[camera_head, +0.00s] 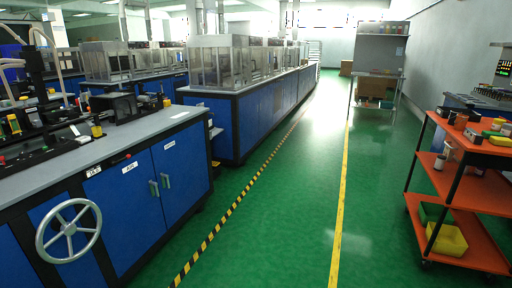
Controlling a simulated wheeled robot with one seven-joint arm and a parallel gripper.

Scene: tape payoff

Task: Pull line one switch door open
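A blue machine cabinet stands at the near left. Its front has two tall blue doors side by side, a left door (128,215) and a right door (185,160). Each has an upright metal handle near the seam between them, the left handle (154,188) and the right handle (166,181). Both doors look shut. Small white labels sit near the top of the doors, too small to read, so I cannot tell which is the line one switch door. My gripper is not in view.
A grey handwheel (68,231) sticks out from the cabinet's left part. An orange cart (466,198) with bins stands at the right. More blue machines (240,118) run along the left. The green floor (285,205) between is clear, with yellow and striped lines.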

